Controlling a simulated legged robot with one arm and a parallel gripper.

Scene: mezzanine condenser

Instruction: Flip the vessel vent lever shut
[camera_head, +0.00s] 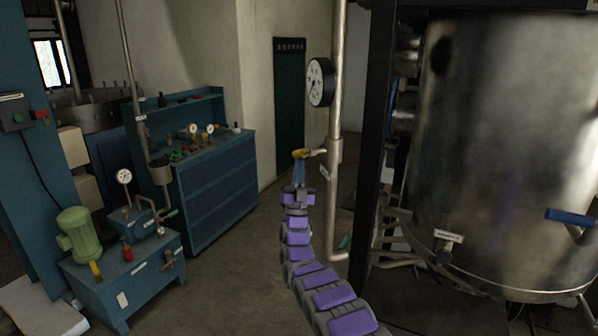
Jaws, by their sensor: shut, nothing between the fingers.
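My gripper (299,170) is shut and empty at the end of my purple and grey arm, in the middle of the view. A short yellow handle (301,153) shows right at its tip, beside a stub on the upright steel pipe (335,185); I cannot tell whether they touch. A blue-gripped lever (570,216) sticks out from the large steel vessel (500,150) at the far right, well away from my gripper. No label that I can read says which handle is the vessel vent lever.
A round gauge (320,82) sits on the upright pipe. A dark post (376,150) stands between pipe and vessel. A blue bench (215,185) and a pump unit with a green motor (78,234) are on the left. The floor between bench and pipe is clear.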

